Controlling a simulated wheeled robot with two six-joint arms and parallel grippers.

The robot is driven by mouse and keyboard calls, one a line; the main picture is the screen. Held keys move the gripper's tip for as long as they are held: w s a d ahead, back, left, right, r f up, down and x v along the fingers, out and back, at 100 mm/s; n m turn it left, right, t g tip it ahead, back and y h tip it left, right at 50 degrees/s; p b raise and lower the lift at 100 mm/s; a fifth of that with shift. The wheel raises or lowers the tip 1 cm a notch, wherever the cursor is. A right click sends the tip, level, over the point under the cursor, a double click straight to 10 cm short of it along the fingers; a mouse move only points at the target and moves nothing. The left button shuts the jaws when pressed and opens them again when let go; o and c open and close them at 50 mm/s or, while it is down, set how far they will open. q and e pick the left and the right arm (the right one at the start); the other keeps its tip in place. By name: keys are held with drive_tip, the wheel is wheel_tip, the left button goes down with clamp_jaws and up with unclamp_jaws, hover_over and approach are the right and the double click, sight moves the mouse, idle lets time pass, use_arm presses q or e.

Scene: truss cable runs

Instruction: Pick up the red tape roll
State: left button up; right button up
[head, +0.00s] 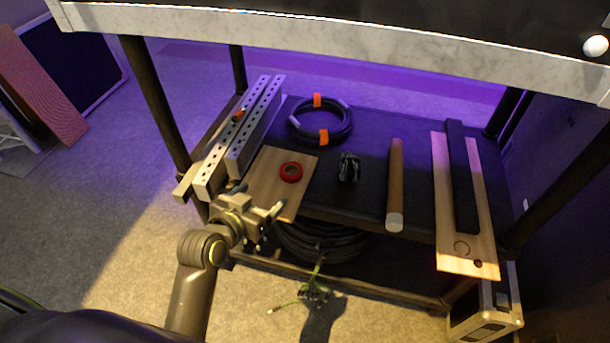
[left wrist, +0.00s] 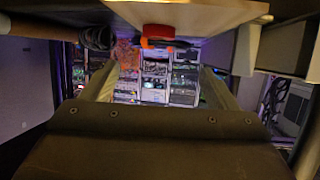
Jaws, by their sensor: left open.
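The red tape roll (head: 291,171) lies flat on a light wooden board (head: 268,178) on the dark cart shelf. My left gripper (head: 260,199) is open and empty, near the front edge of that board, in front of and to the left of the roll, not touching it. In the left wrist view, the two fingers of my left gripper (left wrist: 160,82) stand apart with nothing between them. An orange-red piece (left wrist: 158,35) shows above them there; I cannot tell whether it is the roll. My right gripper is not in view.
Two perforated metal rails (head: 238,140) stand left of the board. A coiled cable with orange ties (head: 321,120), a small black bundle (head: 349,168), a brown rod (head: 395,180) and another wooden board (head: 480,255) share the shelf.

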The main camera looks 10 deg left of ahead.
use_arm(q)
drive_tip(key=b, duration=0.2)
approach(290, 171)
drive_tip(key=x, duration=0.3)
drive_tip(key=shift+a+f, duration=0.15)
drive_tip(key=shift+b+x, duration=0.7)
drive_tip(key=shift+x, duration=2.3)
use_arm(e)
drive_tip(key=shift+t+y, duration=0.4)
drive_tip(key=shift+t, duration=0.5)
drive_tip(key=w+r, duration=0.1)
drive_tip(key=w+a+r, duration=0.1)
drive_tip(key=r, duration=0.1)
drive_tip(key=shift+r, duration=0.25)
use_arm(q)
drive_tip(key=c, duration=1.1)
